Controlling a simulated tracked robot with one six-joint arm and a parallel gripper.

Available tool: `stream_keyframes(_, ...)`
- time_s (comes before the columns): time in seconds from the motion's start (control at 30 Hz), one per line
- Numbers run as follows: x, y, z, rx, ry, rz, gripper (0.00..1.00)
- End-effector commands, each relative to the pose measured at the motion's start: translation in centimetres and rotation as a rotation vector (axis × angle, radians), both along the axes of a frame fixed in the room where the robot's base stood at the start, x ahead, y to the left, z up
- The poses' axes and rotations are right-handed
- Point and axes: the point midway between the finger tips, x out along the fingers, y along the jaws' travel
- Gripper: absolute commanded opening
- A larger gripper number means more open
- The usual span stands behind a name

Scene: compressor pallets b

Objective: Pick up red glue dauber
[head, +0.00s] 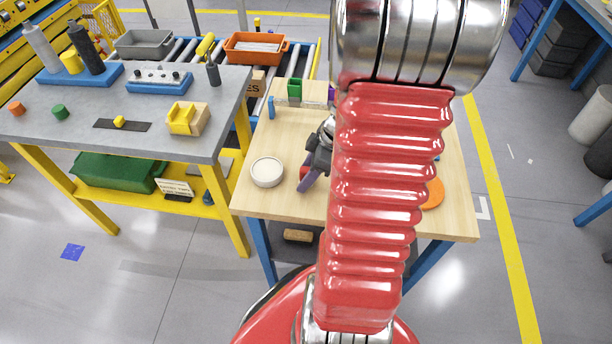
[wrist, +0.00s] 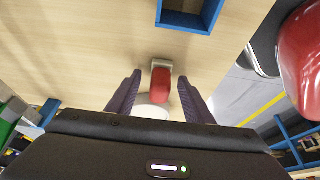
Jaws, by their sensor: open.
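The red glue dauber (wrist: 161,84) is in the wrist view, a red body with a pale grey end, over the wooden table (wrist: 90,50). My gripper (wrist: 160,88) is open, with its dark purple fingers to the left and right of the dauber. Gaps show on both sides, so the fingers look apart from it. In the head view a small red part of the dauber (head: 304,172) shows beside my gripper (head: 306,185). My arm hides much of the middle of the table there.
A round white dish (head: 267,172) stands left of my gripper. A blue-walled tray (wrist: 188,22) is close by in the wrist view. An orange disc (head: 433,194) lies right of my arm. A green block (head: 295,90) stands at the table's back.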

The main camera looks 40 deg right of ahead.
Motion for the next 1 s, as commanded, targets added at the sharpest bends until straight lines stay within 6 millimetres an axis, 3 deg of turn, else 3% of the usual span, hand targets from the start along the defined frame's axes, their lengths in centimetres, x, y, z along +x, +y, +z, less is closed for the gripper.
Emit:
stream_keyframes(0.1,-0.01,-0.02,0.01,0.000,0.000,0.000,0.47)
stream_keyframes(0.73,-0.02,-0.04,0.02,0.000,0.000,-0.001,0.03)
stream_keyframes(1.0,-0.01,-0.04,0.11,0.000,0.000,-0.001,0.02)
